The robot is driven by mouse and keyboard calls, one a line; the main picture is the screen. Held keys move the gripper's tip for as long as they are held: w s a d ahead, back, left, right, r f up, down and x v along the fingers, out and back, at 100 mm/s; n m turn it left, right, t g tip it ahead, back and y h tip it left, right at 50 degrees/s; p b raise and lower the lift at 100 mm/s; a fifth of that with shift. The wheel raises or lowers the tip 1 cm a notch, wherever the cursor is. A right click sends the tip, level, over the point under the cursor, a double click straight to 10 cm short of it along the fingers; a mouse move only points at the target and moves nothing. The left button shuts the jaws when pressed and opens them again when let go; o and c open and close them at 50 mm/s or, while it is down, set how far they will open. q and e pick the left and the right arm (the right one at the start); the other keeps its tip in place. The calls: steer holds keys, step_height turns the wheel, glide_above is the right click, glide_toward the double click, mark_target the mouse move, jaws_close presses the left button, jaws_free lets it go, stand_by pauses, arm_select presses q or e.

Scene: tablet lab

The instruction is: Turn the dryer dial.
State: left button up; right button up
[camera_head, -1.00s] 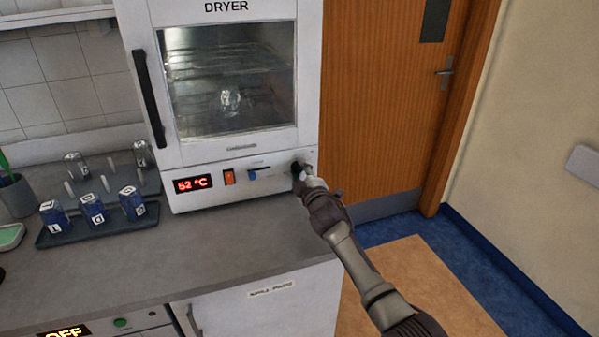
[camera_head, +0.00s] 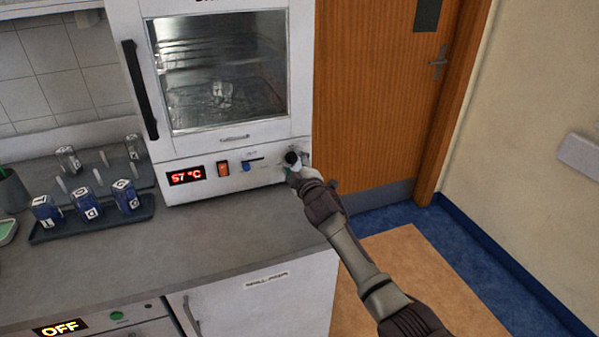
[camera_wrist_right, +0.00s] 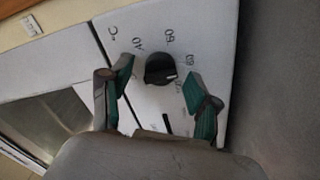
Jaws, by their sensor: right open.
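The white dryer (camera_head: 222,142) stands on the grey counter, its door shut. Its red display (camera_head: 187,176) reads 57 °C. The black dial (camera_head: 291,157) is at the right end of the front panel. In the right wrist view the dial (camera_wrist_right: 160,68) shows whole, with a white mark and printed numbers such as 40 and 60 around it. My right gripper (camera_head: 294,172) is at the panel by the dial. In the wrist view its green-padded fingers (camera_wrist_right: 157,85) are open, one on each side of the dial, with gaps visible. My left gripper is not in view.
An orange switch (camera_head: 223,169) and a blue slider knob (camera_head: 246,167) sit left of the dial. A dark tray (camera_head: 95,222) with blue-labelled jars stands on the counter at left. A wooden door (camera_head: 372,100) is behind at right.

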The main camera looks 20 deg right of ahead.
steer(key=s, duration=1.1)
steer(key=shift+s+d, duration=0.25)
steer(key=shift+s, duration=0.1)
steer(key=shift+f, duration=0.15)
